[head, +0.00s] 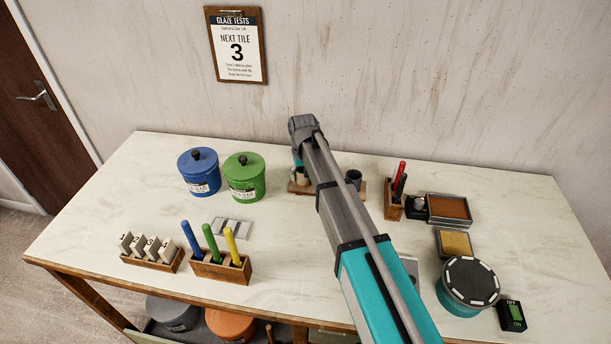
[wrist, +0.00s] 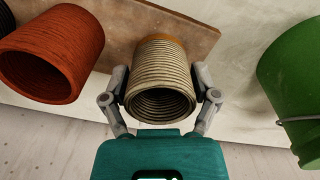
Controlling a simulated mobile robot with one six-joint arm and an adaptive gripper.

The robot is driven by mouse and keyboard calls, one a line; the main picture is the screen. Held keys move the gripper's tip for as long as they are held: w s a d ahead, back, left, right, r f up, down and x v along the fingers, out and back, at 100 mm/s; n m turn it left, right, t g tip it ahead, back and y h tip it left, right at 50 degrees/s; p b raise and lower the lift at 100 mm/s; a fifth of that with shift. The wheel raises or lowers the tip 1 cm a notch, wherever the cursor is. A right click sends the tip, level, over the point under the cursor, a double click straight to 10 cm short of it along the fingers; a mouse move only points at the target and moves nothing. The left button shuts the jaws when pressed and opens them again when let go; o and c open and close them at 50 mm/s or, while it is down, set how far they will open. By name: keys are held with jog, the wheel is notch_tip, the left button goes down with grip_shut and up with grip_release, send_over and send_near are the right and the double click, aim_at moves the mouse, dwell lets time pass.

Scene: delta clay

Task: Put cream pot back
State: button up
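The cream pot (wrist: 160,82) is ribbed and open-mouthed, with a brown band at its base. It is at the end of a wooden board (wrist: 135,22) nearest the green canister; a small part of it shows beside my arm in the head view (head: 303,177). My gripper (wrist: 160,84) has one finger on each side of the pot, very close to its wall. I cannot tell whether the fingers press on it, or whether its base touches the board. A terracotta pot (wrist: 58,58) and a dark pot (head: 353,178) are further along the board.
A green canister (head: 244,178) and a blue canister (head: 199,173) stand left of the board. A tool holder (head: 394,206), trays (head: 449,208) and a round turntable (head: 470,282) are on the right. Tiles (head: 146,247) and coloured-handled tools (head: 221,250) stand front left.

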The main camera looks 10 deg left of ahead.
jog(key=shift+o, duration=0.6)
jog(key=shift+r, duration=0.2)
notch_tip(320, 180, up, 12)
jog(key=p, duration=1.2)
jog(key=shift+d, duration=0.1)
dwell(0.6)
jog(key=s+d+m, duration=0.1)
jog(key=s+d, duration=0.5)
jog(key=d, duration=0.5)
jog(key=s+d+m, duration=0.2)
jog(key=s+d, duration=0.4)
jog(key=d, duration=0.6)
jog(key=s+d+m, duration=0.2)
jog(key=s+d, duration=0.4)
jog(key=d, duration=0.6)
jog(key=shift+d, duration=0.15)
